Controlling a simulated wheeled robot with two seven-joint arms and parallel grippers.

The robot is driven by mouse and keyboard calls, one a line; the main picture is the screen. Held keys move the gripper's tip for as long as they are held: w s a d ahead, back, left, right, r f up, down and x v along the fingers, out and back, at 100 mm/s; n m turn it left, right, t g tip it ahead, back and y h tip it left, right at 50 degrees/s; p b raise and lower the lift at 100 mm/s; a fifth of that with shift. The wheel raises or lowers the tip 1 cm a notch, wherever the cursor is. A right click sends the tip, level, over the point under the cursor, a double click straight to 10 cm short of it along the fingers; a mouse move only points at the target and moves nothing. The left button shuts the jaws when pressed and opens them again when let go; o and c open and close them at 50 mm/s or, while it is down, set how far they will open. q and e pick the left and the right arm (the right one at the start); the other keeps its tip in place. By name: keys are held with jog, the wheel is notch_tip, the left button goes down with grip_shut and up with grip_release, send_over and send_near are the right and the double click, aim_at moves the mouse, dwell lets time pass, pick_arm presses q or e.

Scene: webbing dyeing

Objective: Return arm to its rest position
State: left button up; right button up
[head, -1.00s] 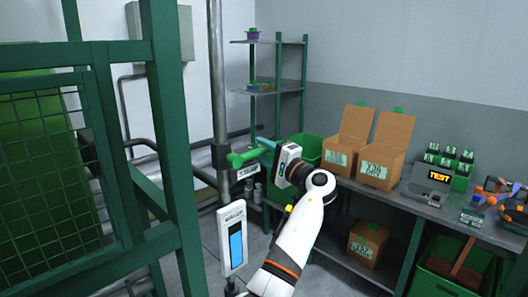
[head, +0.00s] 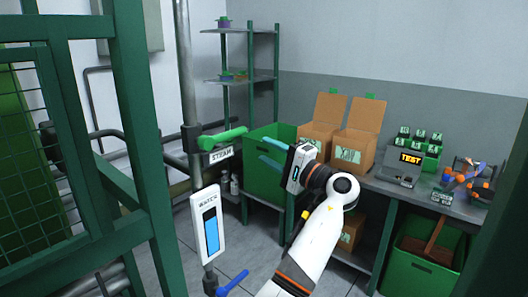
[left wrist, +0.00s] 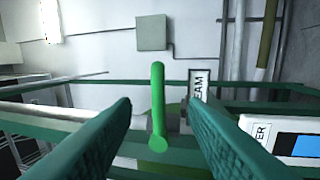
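My left arm reaches in from the bottom of the head view. Its white gripper (head: 268,151) has two teal fingers spread apart with nothing between them. The fingers point left toward the green steam lever (head: 222,138), with a visible gap to it. In the left wrist view the open fingers (left wrist: 160,125) frame the green lever (left wrist: 158,105), which stands beyond them. The STEAM label (head: 221,155) hangs just under the lever on the grey pipe. My right gripper is not in view.
A green mesh frame (head: 135,120) stands at left. The WATER panel (head: 208,225) is on a post below the lever. A green bin (head: 262,180) is close behind my gripper. The bench (head: 400,190) at right holds cardboard boxes (head: 357,140) and a TEST device (head: 402,163).

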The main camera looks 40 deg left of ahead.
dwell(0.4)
